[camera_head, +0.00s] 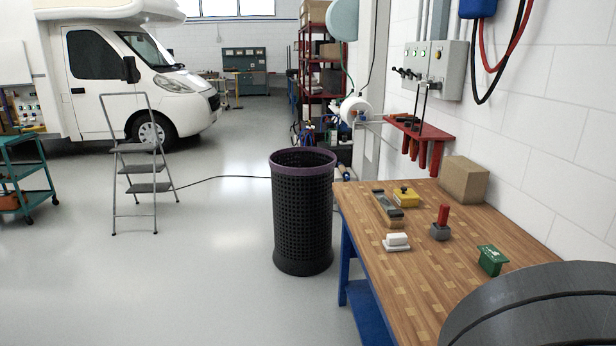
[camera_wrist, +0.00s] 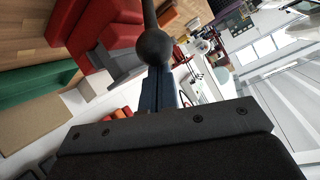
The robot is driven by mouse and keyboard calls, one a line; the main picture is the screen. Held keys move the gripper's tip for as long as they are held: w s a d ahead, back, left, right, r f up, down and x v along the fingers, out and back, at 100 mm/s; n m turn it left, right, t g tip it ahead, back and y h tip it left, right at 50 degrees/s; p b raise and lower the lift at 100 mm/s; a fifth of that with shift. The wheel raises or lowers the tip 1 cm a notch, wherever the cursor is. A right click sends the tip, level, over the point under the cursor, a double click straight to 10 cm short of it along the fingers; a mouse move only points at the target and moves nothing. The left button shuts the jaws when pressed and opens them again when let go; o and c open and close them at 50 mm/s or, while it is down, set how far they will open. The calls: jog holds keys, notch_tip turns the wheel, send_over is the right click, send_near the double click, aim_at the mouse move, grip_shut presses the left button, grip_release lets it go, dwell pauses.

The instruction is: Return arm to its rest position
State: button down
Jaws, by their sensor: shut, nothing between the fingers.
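My gripper (camera_wrist: 163,92) shows in the wrist view as a dark body with screws along its edge and narrow dark fingers, shut with nothing held. A dark ball on a thin rod (camera_wrist: 154,45) shows by the fingers; I cannot tell what it belongs to. The gripper itself is not seen in the head view. A large dark grey rounded part, likely of my own arm, fills the lower right corner there and covers part of the wooden bench (camera_head: 388,285).
On the bench are a cardboard box (camera_head: 463,179), a red-handled piece (camera_head: 441,224), a green block (camera_head: 492,260), a yellow item (camera_head: 405,197) and a white block (camera_head: 397,241). A red wall rack (camera_head: 420,129) hangs behind. A black bin (camera_head: 302,215) stands left; open floor lies beyond.

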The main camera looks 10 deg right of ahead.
jog(key=s+r, duration=0.6)
jog(key=r, duration=0.1)
jog(key=x, duration=0.9)
jog(key=f, duration=0.1)
jog(key=s+a+f, duration=0.1)
jog(key=s+f, duration=0.1)
jog(key=shift+s+a+f, duration=0.15)
jog(key=shift+a, duration=0.25)
jog(key=shift+w+r+g, duration=0.5)
jog(key=shift+w+r, duration=0.05)
jog(key=shift+w, duration=0.2)
jog(key=w+f+n+g, duration=0.1)
jog(key=w+g, duration=1.2)
jog(key=w, duration=0.3)
jog(key=shift+w+f+g, duration=0.35)
jog(key=shift+f+g, duration=0.05)
